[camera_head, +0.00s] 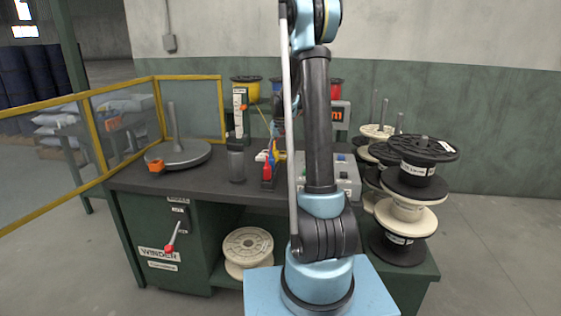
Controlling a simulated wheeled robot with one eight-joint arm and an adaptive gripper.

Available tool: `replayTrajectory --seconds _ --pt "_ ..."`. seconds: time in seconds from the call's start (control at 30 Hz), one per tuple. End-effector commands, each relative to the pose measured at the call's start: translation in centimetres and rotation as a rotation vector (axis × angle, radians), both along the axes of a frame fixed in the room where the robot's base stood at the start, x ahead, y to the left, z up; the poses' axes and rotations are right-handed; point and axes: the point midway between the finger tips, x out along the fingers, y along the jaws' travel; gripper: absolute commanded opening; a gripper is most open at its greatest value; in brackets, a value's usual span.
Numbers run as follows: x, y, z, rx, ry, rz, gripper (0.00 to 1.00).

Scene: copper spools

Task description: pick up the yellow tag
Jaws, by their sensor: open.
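I cannot make out the yellow tag for certain. A small yellow patch (275,152) shows on the dark bench just left of my arm, beside a red-topped item (266,172), too small to tell what it is. My own arm rises through the middle of the view and leaves it at the top. It hides part of the bench behind it. I cannot make out my gripper in this view.
The winder bench (215,197) carries a grey turntable with a post (180,154), a dark jar (236,166) and a grey control box (347,178). Stacked spools (408,190) stand at right. A yellow-framed guard (155,100) borders the left. Bare bench shows at front left.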

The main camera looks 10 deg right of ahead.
Motion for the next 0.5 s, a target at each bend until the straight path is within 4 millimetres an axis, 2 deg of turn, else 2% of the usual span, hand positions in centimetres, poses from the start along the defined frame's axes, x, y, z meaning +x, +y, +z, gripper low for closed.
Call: replayTrajectory --seconds 0.27,0.3,0.4,0.5 --pt "0.0 0.0 -0.45 0.0 0.0 0.0 0.56" --pt "0.0 0.0 -0.44 0.0 0.0 0.0 0.54" --pt "0.0 0.01 -0.44 0.0 0.0 0.0 0.31" --pt "0.0 0.0 -0.43 0.0 0.0 0.0 0.29"
